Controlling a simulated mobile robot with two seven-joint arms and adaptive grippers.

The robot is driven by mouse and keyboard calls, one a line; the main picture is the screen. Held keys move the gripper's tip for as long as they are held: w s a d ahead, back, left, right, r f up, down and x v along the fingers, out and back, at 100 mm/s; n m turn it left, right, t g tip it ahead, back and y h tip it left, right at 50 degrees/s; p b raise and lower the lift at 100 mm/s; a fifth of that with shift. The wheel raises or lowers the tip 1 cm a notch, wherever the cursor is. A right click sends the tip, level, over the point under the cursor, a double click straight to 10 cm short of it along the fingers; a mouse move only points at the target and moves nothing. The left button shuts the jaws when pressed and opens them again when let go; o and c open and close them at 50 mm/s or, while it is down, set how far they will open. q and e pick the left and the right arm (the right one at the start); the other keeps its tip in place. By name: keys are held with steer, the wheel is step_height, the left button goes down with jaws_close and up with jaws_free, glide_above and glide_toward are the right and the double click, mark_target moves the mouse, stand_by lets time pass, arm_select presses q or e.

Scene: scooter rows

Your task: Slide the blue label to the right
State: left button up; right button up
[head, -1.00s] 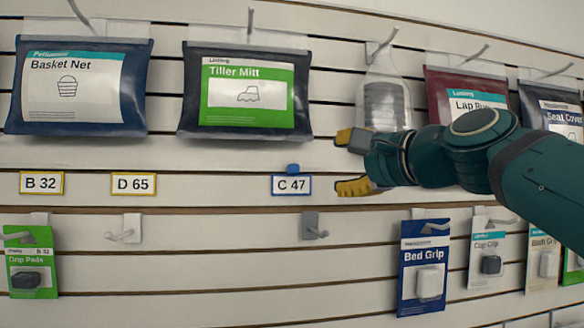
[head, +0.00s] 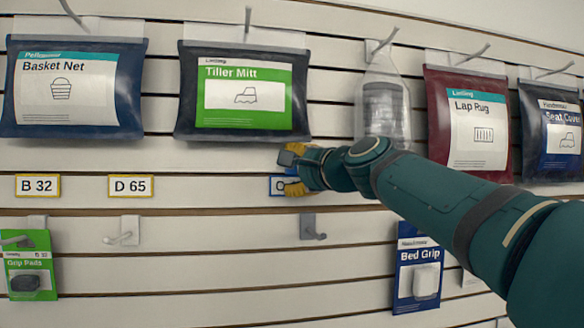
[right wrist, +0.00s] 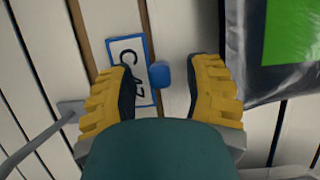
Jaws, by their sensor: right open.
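The blue label (head: 276,186), a blue-framed white plate reading C 47 before, is mostly hidden behind my right gripper (head: 287,172) in the head view. In the right wrist view the label (right wrist: 127,58) shows its "C" and part of the number, with a blue knob (right wrist: 160,75) at its edge. My right gripper (right wrist: 164,85) is open, its yellow fingers on either side of the knob. The left finger overlaps part of the label. I cannot tell if either finger touches the knob. My left gripper is not in view.
Yellow-framed labels B 32 (head: 38,185) and D 65 (head: 130,186) sit on the same strip to the left. The Tiller Mitt pack (head: 243,92) hangs just above my gripper. An empty hook (head: 313,229) is below. The strip right of the label is behind my arm.

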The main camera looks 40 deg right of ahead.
steer(key=shift+o, duration=0.2)
jaws_close()
steer(key=s+d, duration=0.1)
steer(key=s+d+b, duration=0.1)
steer(key=d, duration=0.1)
steer(key=shift+d+r, duration=0.1)
steer(key=shift+d, duration=0.2)
steer(key=shift+s, duration=0.1)
